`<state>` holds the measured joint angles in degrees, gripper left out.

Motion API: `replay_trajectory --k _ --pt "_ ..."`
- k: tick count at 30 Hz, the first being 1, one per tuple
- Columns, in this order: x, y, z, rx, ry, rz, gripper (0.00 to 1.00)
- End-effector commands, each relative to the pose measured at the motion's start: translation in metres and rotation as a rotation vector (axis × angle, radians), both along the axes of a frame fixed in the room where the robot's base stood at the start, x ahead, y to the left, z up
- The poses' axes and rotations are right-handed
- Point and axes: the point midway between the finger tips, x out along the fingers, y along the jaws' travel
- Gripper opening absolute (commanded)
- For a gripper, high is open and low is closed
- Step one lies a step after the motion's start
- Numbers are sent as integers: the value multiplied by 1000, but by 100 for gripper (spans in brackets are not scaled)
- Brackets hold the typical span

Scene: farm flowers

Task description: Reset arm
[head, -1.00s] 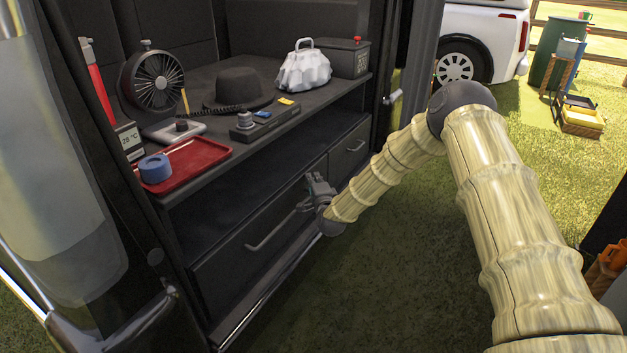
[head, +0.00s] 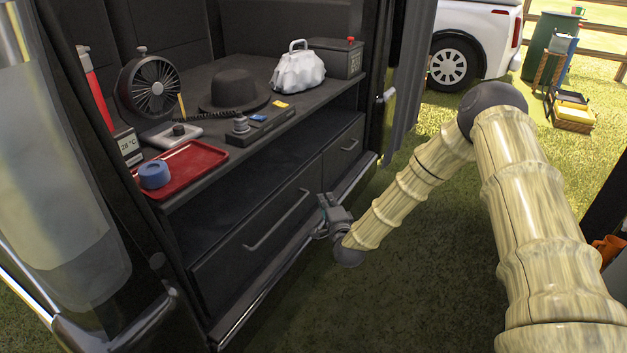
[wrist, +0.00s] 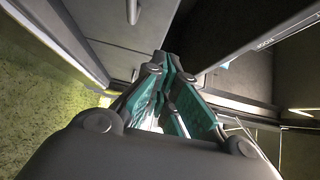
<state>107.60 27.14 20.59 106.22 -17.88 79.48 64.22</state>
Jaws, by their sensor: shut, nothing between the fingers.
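My gripper (head: 325,214) is in front of the lower drawers of the dark cabinet, at the end of my arm. In the wrist view my gripper (wrist: 166,62) has its teal-lined fingers brought together at the tips, with nothing between them. The drawer front (head: 220,255) with a long bar handle (head: 277,220) is to the left of my gripper. It looks closed. A second drawer (head: 340,150) with a short handle is above and behind my gripper. In the head view I cannot tell whether the gripper touches the cabinet.
The counter (head: 215,152) holds a red tray (head: 195,160) with a blue roll (head: 154,174), a fan (head: 150,85), a black hat (head: 233,88) and a white bag (head: 298,70). The cabinet's metal sill (head: 262,298) runs below. Open grass (head: 400,270) lies right.

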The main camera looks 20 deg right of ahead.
Motion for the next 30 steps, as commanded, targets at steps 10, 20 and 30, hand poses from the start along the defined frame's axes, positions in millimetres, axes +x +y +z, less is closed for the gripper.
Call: replay_trajectory --k 10,20,30 --pt "-45 30 -56 -141 166 77 0" --pt "-188 72 -174 -521 555 336 0" --pt "-371 70 -243 -887 910 706 0"
